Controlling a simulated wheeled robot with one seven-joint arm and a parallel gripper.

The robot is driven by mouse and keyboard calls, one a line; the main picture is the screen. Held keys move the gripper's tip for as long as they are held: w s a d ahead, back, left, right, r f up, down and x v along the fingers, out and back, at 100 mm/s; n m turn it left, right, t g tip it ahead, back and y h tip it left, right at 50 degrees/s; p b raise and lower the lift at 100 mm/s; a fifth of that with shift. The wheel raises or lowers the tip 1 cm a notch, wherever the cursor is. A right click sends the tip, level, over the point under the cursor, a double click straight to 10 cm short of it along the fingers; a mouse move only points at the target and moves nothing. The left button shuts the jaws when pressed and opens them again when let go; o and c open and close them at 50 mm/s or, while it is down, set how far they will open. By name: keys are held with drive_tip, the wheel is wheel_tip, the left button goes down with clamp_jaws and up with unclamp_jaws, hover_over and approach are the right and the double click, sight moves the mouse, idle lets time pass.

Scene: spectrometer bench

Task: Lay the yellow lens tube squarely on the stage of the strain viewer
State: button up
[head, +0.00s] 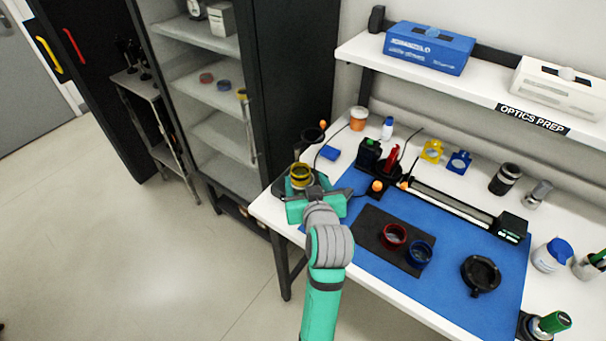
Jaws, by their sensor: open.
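The yellow lens tube (301,173) shows as a yellow ring with a dark inside, upright near the left end of the bench. My gripper (302,187) is open right at the near side of the tube. Whether its fingers touch the tube cannot be told. A dark device (313,137) behind the tube may be the strain viewer. Its stage is not clearly visible; my gripper and the tube cover that area. I cannot tell whether the tube rests on the stage or how squarely it sits.
A dark mat (372,246) holds a red ring (394,235) and a blue ring (419,252). A black ring mount (481,274) lies to the right on the blue bench mat (455,298). A long rail device (455,205) and small bottles stand behind. A shelf (470,92) overhangs the back.

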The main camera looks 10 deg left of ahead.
drive_tip(key=shift+v, duration=1.9)
